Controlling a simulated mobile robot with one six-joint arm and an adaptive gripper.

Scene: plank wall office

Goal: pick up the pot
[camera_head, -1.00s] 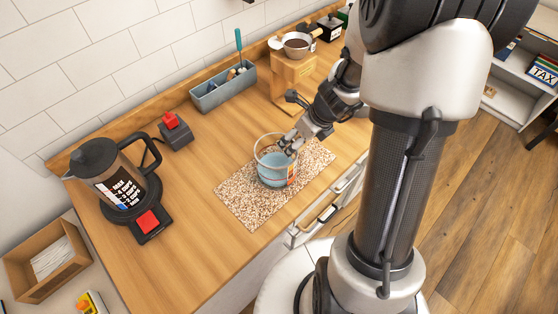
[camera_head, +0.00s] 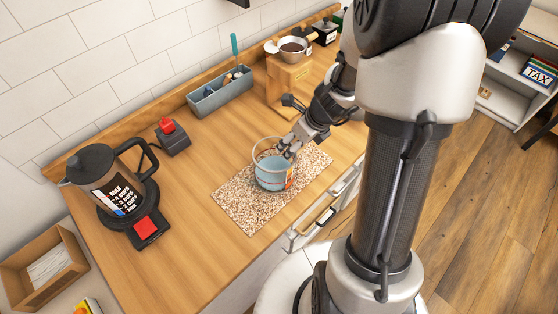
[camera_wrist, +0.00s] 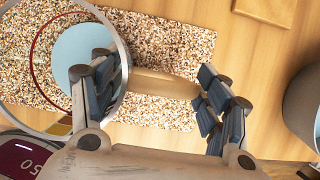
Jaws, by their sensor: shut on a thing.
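The pot (camera_head: 272,176) is a clear-rimmed round vessel, light blue in its lower part, with an orange mark on its side. It stands on or just over a speckled mat (camera_head: 240,208) on the wooden counter; I cannot tell if there is a gap. My gripper (camera_head: 290,151) reaches down at its right rear rim. In the wrist view the pot's rim (camera_wrist: 122,45) fills the left side. My gripper (camera_wrist: 163,88) has its fingers on either side of a tan bar, which looks like the pot's handle (camera_wrist: 165,85). The left finger overlaps the rim.
A coffee jug on a black base (camera_head: 118,190) stands at left, with a red-topped block (camera_head: 172,136) behind it. A grey-blue utensil tray (camera_head: 220,94) and a wooden stand (camera_head: 287,80) with a metal pan (camera_head: 290,48) are at the back. The counter left of the mat is clear.

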